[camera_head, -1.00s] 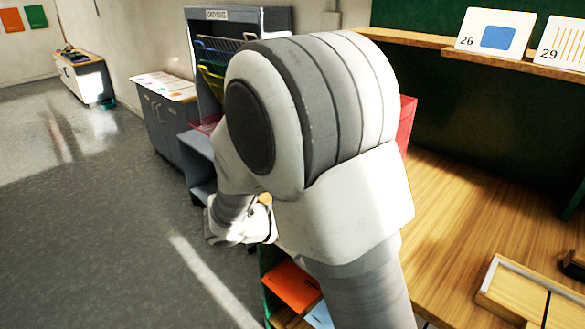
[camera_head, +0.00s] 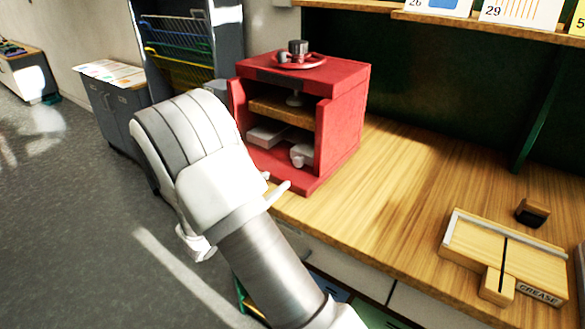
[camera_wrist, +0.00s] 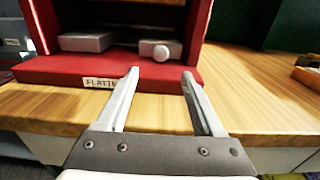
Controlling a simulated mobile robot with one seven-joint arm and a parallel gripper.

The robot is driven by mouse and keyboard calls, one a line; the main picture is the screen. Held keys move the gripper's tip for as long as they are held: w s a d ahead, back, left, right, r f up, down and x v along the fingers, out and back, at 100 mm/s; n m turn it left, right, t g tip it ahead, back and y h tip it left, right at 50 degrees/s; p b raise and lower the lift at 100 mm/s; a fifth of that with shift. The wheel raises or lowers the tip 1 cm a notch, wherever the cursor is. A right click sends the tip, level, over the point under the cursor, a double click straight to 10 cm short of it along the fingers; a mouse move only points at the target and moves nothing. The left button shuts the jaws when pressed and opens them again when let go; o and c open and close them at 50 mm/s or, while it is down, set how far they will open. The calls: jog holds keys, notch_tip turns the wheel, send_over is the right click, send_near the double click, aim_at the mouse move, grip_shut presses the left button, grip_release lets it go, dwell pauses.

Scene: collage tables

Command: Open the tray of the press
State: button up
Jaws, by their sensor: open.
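The press is a red open-fronted box (camera_head: 343,125) on the wooden bench, with a wooden plate (camera_head: 283,109) across its inside and a round handle (camera_head: 298,48) on top. Low inside sit pale grey blocks, one on the left (camera_wrist: 85,42) and one on the right with a round white knob (camera_wrist: 161,52); which part is the tray is unclear.
A grey rack with wire shelves (camera_head: 185,45) stands behind left.

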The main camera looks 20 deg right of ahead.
aim_at(296, 163)
jog(key=x, duration=0.9)
jog(key=shift+d, duration=0.15)
grip_shut()
dwell(1.0)
